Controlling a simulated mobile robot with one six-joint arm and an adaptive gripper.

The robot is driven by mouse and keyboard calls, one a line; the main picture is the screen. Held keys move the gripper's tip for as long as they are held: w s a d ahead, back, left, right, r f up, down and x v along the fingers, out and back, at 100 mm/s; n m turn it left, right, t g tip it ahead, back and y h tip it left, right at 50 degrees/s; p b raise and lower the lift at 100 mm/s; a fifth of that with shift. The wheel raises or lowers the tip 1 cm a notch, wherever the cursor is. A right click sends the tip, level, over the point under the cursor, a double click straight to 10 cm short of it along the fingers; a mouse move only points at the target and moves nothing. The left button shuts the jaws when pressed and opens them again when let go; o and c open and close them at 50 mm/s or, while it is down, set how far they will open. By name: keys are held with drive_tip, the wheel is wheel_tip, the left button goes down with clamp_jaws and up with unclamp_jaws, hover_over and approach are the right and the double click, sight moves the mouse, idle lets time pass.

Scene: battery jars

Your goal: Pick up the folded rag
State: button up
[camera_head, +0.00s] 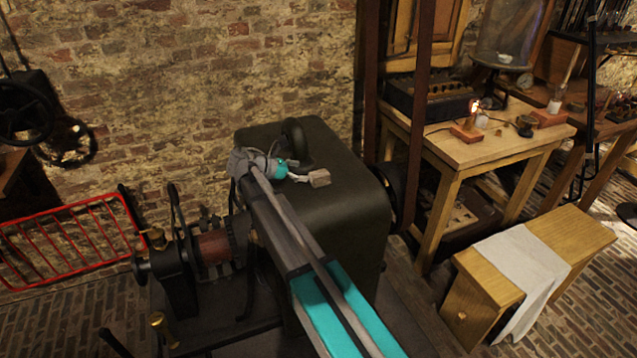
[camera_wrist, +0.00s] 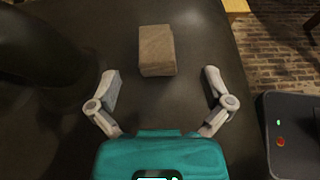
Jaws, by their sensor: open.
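A small grey-brown, block-shaped thing, which looks like the folded rag (camera_head: 320,178), lies on the dark rounded top of a large machine housing (camera_head: 345,212). In the wrist view the rag (camera_wrist: 156,50) is a compact rectangle near the top middle, on the bare dark surface. My gripper (camera_head: 303,179) is low over the housing, just left of the rag. In the wrist view my gripper (camera_wrist: 161,82) is open and empty, with its fingers spread wider than the rag. The rag lies ahead of the fingertips, roughly centred between their lines. No contact shows.
A dark lifting ring (camera_head: 296,142) stands on the housing behind my gripper. A white cloth (camera_head: 522,272) drapes over a wooden bench (camera_head: 580,238) at the right. A wooden table (camera_head: 480,150) with instruments stands behind.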

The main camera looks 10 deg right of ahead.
sight(320, 174)
drive_tip(key=shift+x, duration=1.15)
drive_tip(key=shift+b, duration=0.3)
drive_tip(key=shift+w+d+f+b, duration=0.2)
drive_tip(key=shift+d+f+b, duration=0.2)
drive_tip(key=shift+d, duration=0.2)
drive_tip(key=shift+b+x, duration=0.65)
drive_tip(key=shift+x, duration=1.25)
drive_tip(key=shift+w, duration=0.15)
drive_tip(key=c, duration=1)
